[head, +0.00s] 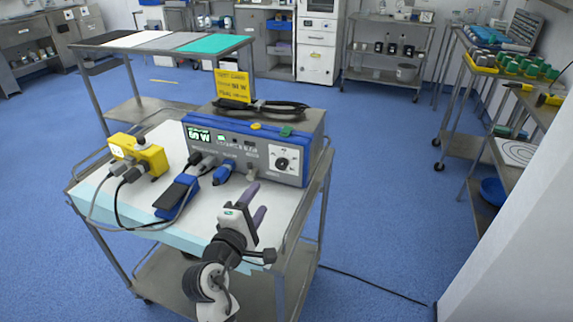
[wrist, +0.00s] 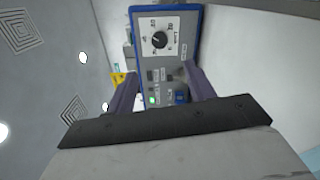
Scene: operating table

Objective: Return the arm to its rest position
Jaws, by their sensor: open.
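My gripper (head: 252,205) is at the front right of the cart in the head view, above its white top. Its two purple fingers are apart and nothing shows between them. In the wrist view my gripper (wrist: 160,78) points at the blue-framed front panel of a device (wrist: 168,58), with a dial between and beyond the fingers. I cannot tell the exact gap to the panel.
The cart (head: 88,178) also bears a yellow connector box (head: 152,160), a blue-and-black pedal (head: 177,194), a blue plug tool (head: 222,175) and loose cables. A side shelf (head: 540,118) and white wall (head: 515,255) stand at right. Blue floor (head: 385,150) is open between.

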